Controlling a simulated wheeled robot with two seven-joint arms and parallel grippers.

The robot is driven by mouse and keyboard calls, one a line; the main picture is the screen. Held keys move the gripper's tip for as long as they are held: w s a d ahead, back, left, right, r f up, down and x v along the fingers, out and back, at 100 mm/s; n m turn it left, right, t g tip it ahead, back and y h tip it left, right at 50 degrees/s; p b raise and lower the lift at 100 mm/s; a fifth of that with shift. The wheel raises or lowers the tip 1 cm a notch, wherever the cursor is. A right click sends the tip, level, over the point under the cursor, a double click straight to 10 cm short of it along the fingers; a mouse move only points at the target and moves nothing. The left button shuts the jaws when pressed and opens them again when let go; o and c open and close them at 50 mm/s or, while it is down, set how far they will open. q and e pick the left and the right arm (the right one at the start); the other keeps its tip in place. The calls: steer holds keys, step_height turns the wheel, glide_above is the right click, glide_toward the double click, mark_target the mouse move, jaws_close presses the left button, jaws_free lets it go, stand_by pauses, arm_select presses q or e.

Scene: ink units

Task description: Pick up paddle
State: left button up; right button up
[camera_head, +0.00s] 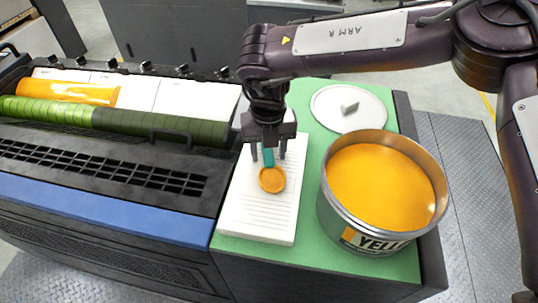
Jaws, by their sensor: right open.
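The paddle (271,180) has a round orange end and a teal handle, and lies on a white ribbed tray (258,226). My right gripper (268,158) points down over the teal handle. Its fingers are open, one to each side of the handle. The upper part of the handle is hidden under the gripper. I cannot tell whether the fingers touch it. My left gripper is out of view.
An open tin (334,202) of yellow-orange ink stands right of the tray on a green mat (305,255). A round grey lid (327,117) with a small handle lies behind it. At left is a press (100,215) with a green roller (150,125).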

steer(key=shift+c, duration=0.9)
jaws_close()
steer(key=shift+r, duration=0.1)
steer(key=shift+r+b, duration=0.3)
steer(key=shift+r, duration=0.3)
step_height(320, 180, up, 11)
steer(key=b, duration=0.2)
step_height(320, 180, up, 8)
glide_above(268, 154)
steer(key=shift+f+p, duration=0.15)
steer(key=shift+p, duration=0.25)
